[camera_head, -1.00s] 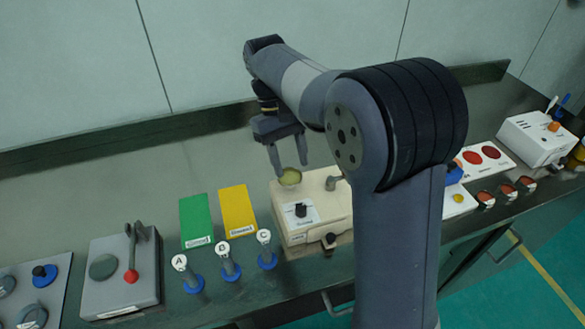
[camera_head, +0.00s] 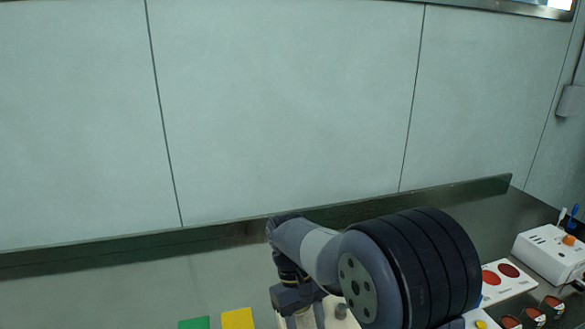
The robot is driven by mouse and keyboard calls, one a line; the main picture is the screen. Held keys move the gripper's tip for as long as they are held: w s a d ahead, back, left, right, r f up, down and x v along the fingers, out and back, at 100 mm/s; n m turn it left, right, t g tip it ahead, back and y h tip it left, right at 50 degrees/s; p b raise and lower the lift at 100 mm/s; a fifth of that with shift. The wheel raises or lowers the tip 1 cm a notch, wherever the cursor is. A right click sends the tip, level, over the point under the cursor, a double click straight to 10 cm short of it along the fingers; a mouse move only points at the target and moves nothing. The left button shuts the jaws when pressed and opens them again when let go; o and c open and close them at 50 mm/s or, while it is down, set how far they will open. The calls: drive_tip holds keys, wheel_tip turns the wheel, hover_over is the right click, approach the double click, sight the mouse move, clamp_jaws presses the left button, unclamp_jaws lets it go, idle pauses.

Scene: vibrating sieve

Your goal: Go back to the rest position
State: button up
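Most of that machine is out of the frame or hidden by my arm.
A green pad (camera_head: 194,323) and a yellow pad (camera_head: 237,319) lie left of my gripper. At right are a white card with red circles (camera_head: 498,274), several small red-topped cups (camera_head: 533,316) and a white box (camera_head: 553,256). A pale wall (camera_head: 290,110) stands behind the dark bench.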

drive_tip(key=shift+x, duration=0.85)
